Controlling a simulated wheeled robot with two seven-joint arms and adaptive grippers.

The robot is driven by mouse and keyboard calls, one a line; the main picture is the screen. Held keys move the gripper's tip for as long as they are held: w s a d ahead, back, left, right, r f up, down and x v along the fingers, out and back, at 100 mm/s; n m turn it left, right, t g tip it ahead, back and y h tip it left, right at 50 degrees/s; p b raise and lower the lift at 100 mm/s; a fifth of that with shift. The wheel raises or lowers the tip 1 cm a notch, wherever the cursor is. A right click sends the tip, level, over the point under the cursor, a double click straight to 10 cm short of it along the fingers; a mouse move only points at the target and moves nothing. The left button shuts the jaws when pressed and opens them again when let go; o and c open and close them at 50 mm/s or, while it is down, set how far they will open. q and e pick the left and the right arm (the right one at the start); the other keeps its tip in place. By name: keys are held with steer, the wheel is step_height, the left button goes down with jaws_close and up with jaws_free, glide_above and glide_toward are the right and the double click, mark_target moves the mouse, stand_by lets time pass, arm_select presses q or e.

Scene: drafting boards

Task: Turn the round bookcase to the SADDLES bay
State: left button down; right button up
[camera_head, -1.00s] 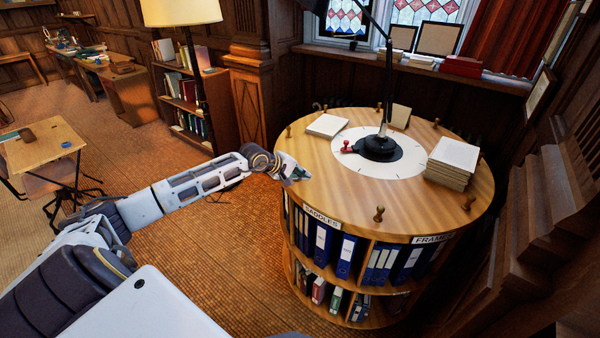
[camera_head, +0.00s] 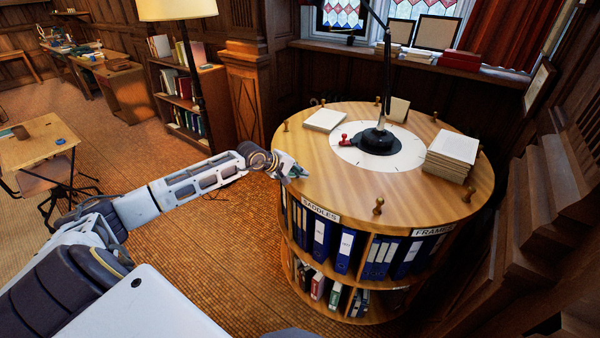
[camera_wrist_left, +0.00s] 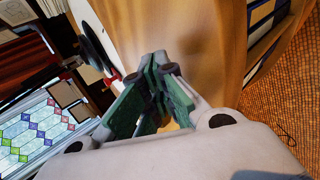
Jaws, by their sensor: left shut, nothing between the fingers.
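The round bookcase (camera_head: 400,190) has a wooden top with small knobs around its rim and binders on shelves below. The SADDLES label (camera_head: 320,210) is on its front left, and the FRAMES label (camera_head: 432,231) is further right. A front knob (camera_head: 379,206) stands between these labels. My left gripper (camera_head: 299,173) is at the left edge of the top; its fingers are shut and empty. In the left wrist view the fingertips (camera_wrist_left: 156,72) are against or just over the wood; I cannot tell if they touch. A yellowish patch shows behind the fingers. My right gripper is out of view.
On the top are a white dial (camera_head: 402,155), a black lamp base (camera_head: 378,142), a red handle (camera_head: 344,140) and a paper stack (camera_head: 452,156). Dark wooden steps (camera_head: 525,220) stand close at right. Open floor (camera_head: 210,270) lies left of the bookcase.

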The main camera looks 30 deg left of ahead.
arm_select(q)
steer(key=shift+w+a+b, duration=0.35)
steer(key=shift+a+b, duration=0.45)
steer(key=shift+b, duration=0.15)
steer(key=shift+w+a+f+b, duration=0.1)
steer(key=shift+w+a+b, duration=0.25)
steer(key=shift+a+b, duration=0.4)
steer(key=shift+w+a+f+b, duration=0.1)
steer(key=shift+w+a+b, duration=0.25)
steer(key=shift+a+b, duration=0.4)
steer(key=shift+w+a+r+m+h, duration=0.1)
steer(key=shift+w+a+m+h, duration=0.05)
steer(key=shift+a+m+h, duration=0.2)
steer(key=shift+r, duration=0.1)
